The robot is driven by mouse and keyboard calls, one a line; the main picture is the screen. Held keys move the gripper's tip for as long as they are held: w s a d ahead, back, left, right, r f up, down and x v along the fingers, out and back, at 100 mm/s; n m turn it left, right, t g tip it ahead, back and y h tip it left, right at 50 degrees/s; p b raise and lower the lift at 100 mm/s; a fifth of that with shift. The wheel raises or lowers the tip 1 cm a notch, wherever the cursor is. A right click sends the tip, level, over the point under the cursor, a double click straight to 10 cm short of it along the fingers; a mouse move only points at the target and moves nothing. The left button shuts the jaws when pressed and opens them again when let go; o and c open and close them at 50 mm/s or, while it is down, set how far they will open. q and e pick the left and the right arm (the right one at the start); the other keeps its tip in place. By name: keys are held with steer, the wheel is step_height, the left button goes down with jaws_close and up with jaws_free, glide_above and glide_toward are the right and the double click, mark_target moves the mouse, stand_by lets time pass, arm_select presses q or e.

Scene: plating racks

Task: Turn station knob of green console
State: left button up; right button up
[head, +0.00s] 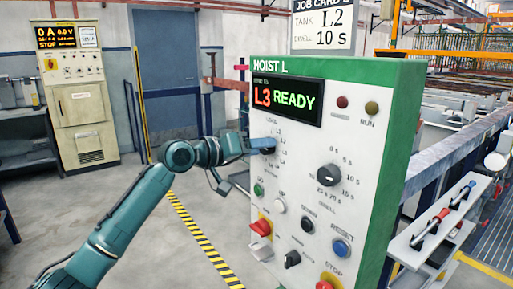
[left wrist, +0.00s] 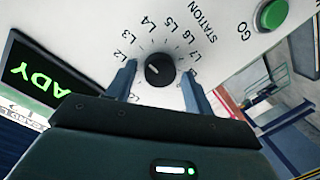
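The green console (head: 340,62) labelled HOIST L has a white front panel, and its display (head: 287,101) reads L3 READY. The black round station knob (left wrist: 160,70) is in the middle of the left wrist view, ringed by L-numbered marks and the word STATION. My left gripper (head: 264,146) is at the upper left of the panel in the head view, largely covering the knob there. In the left wrist view its two fingers are apart, one on each side of the knob, with visible gaps. My right gripper is in neither view.
A job card (head: 322,27) above the console reads TANK L2, DWELL 10 s. A dwell knob (head: 329,175), a red switch (head: 261,227) and a green GO button (left wrist: 273,14) are on the same panel. A beige cabinet (head: 80,95) stands behind left.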

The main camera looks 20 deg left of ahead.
arm_select(q)
steer(key=shift+o, duration=0.5)
steer(key=shift+a, duration=0.1)
steer(key=b+v, duration=0.3)
steer(key=v, duration=1)
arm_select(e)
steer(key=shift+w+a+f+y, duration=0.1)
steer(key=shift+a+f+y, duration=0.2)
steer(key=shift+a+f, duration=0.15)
arm_select(q)
steer(key=shift+s+f, duration=0.1)
